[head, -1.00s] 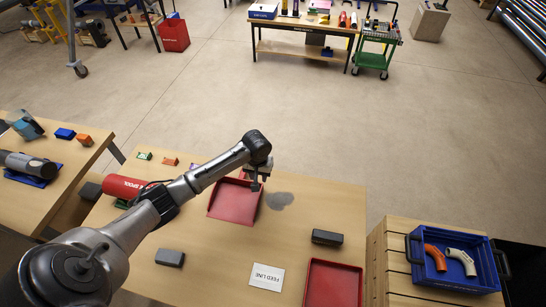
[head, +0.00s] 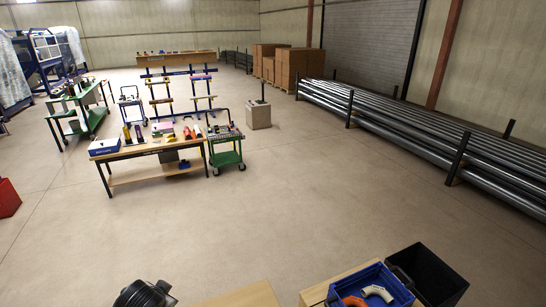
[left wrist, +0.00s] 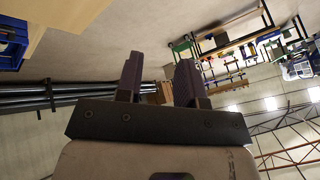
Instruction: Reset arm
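My left gripper shows in the left wrist view (left wrist: 160,70), with its two dark fingers apart and nothing between them. Floor and distant boxes show through the gap. In the head view only a dark rounded joint of my left arm shows at the bottom edge, and the gripper itself is out of that view. My right arm and gripper show in neither view.
A blue crate (head: 329,299) with orange and white pipe elbows stands at the bottom right, beside a black bin (head: 436,268). A wooden tabletop (head: 240,296) shows at the bottom edge. Beyond are open floor, a workbench (head: 135,153), a green cart (head: 226,158) and racked pipes (head: 420,140).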

